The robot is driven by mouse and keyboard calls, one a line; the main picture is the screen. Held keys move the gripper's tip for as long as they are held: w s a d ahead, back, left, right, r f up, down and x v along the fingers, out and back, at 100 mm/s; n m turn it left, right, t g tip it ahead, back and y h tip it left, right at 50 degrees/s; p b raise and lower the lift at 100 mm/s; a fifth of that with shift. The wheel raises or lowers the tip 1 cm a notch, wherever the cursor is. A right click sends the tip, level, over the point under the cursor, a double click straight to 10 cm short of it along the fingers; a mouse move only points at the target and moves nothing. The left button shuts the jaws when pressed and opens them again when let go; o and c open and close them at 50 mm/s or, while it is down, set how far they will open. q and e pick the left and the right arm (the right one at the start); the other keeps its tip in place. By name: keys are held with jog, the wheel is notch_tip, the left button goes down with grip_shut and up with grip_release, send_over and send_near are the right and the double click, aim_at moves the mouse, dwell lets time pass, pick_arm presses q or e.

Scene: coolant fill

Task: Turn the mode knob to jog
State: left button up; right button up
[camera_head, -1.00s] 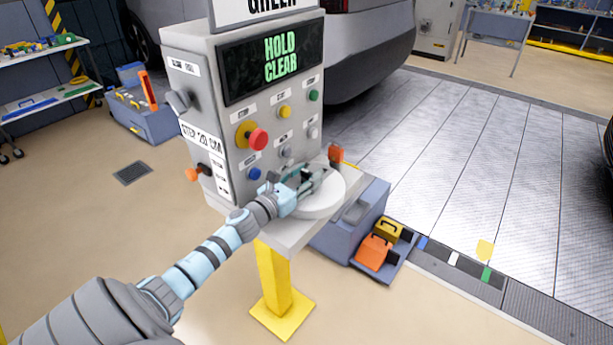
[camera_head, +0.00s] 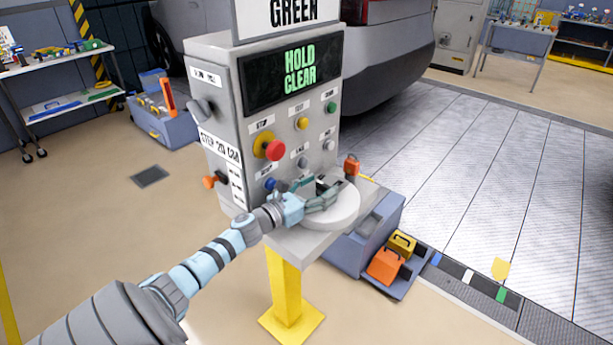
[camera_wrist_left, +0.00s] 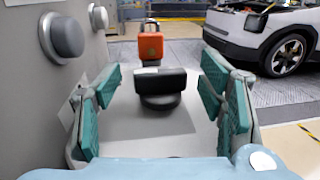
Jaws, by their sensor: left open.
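A black bar-shaped knob, likely the mode knob (camera_wrist_left: 160,86), stands on a light grey surface in the left wrist view, with a dark round base. In the head view a pale round dial (camera_head: 338,215) lies on the console's shelf, partly covered by my gripper. My left gripper (camera_head: 324,193) is low over this dial. It is open, its teal finger pads on either side of the knob with gaps to both. In the left wrist view the gripper (camera_wrist_left: 158,100) frames the knob and holds nothing. No mode marks are readable. My right gripper is not in view.
The console (camera_head: 225,110) rises behind the gripper, with a red button (camera_head: 275,150) and several other buttons. Its screen (camera_head: 292,76) reads HOLD CLEAR. A grey button (camera_wrist_left: 65,38) is close on the left. An orange part (camera_wrist_left: 150,46) stands beyond the knob.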

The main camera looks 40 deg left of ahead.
pick_arm(q)
jog(key=s, duration=0.6)
jog(key=s+a, duration=0.1)
jog(key=s, duration=0.3)
jog(key=shift+f, duration=0.1)
jog(key=shift+s+a, duration=0.15)
jog(key=shift+s, duration=0.5)
jog(key=shift+w, duration=0.1)
